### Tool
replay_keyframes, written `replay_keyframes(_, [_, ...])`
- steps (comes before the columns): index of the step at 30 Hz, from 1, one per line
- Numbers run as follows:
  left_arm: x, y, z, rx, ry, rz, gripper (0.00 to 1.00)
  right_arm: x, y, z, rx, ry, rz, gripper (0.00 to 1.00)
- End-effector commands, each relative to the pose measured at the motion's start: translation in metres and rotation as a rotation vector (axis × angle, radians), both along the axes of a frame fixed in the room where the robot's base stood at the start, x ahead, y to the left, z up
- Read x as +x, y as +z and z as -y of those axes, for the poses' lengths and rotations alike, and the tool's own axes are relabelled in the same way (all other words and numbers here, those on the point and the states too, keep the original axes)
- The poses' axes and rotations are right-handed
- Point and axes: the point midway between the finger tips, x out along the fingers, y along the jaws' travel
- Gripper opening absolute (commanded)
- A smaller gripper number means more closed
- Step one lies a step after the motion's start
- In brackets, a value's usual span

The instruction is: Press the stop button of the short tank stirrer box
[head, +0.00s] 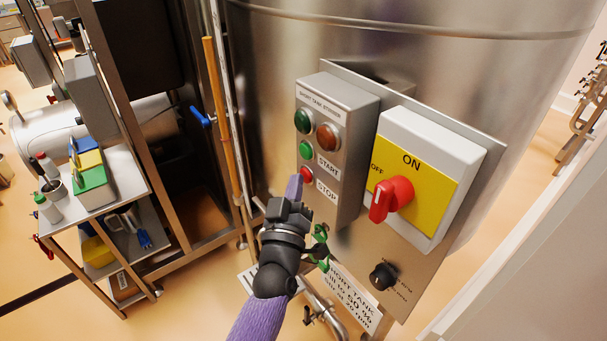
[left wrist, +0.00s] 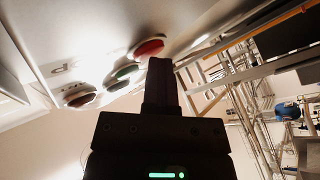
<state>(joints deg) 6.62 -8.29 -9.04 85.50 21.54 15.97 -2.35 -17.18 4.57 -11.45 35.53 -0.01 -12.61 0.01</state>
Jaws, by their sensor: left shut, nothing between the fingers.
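The grey stirrer box (head: 332,142) labelled "SHORT TANK STIRRER" is mounted on a metal panel on the tank. Its red stop button (head: 307,173) sits at the lower left of its face, beside the label "STOP". The green start button (head: 306,149) is just above it. My left gripper (head: 293,187) is shut and empty, its fingertips just left of and below the stop button. In the left wrist view the red stop button (left wrist: 148,48) shows right by the fingertips (left wrist: 160,66); I cannot tell whether they touch. My right gripper is not in view.
A yellow and white switch box with a red rotary knob (head: 391,198) stands right of the stirrer box. A small black knob (head: 383,276) is below it. A blue-handled pipe and metal frame stand left. A cart (head: 75,215) with bottles is farther left.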

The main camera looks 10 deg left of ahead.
Motion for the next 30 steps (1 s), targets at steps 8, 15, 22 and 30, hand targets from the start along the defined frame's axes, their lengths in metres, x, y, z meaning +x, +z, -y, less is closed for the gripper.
replay_keyframes(8, [-0.009,0.001,-0.008,0.002,-0.001,0.0,0.0,0.0,0.008,0.0,0.001,0.0,0.0,0.0])
replay_keyframes(15, [-0.01,0.001,-0.01,0.004,0.001,-0.001,0.0,0.0,0.009,0.0,0.001,0.0,0.0,0.0])
replay_keyframes(22, [-0.026,0.002,-0.026,0.005,0.0,-0.001,0.0,0.0,0.021,0.0,0.001,0.0,0.001,0.0])
replay_keyframes(30, [-0.042,0.001,-0.043,0.003,0.0,-0.001,0.0,0.0,0.029,0.0,0.001,0.0,0.001,0.0])
